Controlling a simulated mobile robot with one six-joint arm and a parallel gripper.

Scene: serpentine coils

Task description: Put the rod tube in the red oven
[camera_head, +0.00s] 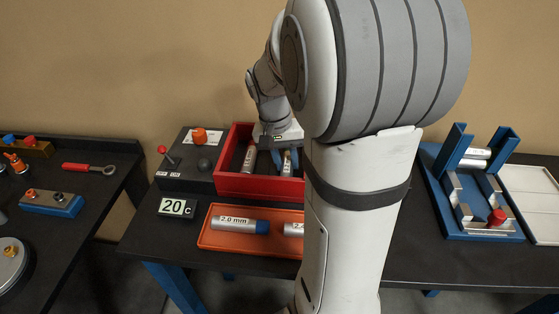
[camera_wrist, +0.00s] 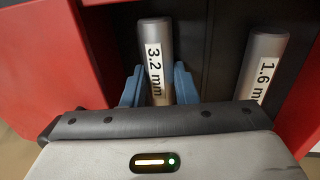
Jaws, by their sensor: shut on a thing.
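The red oven (camera_head: 258,185) is an open-topped red box on the dark table, left of my arm; its red walls also show in the wrist view (camera_wrist: 60,60). My gripper (camera_head: 286,166) reaches down into it. Its blue fingers (camera_wrist: 158,78) are shut on a grey rod tube labelled 3.2 mm (camera_wrist: 155,40), one finger on each side. The tube is inside the oven walls; I cannot tell whether it touches the floor. A second tube, labelled 1.6 mm (camera_wrist: 263,62), lies in the oven beside it, and shows in the head view (camera_head: 249,158).
An orange tray (camera_head: 205,240) in front of the oven holds a 2.0 mm tube (camera_head: 238,226) and another tube partly hidden by my arm. A 20 C display (camera_head: 178,208) and a control box with a red-knobbed lever (camera_head: 163,151) stand left. A blue fixture (camera_head: 480,228) stands right.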

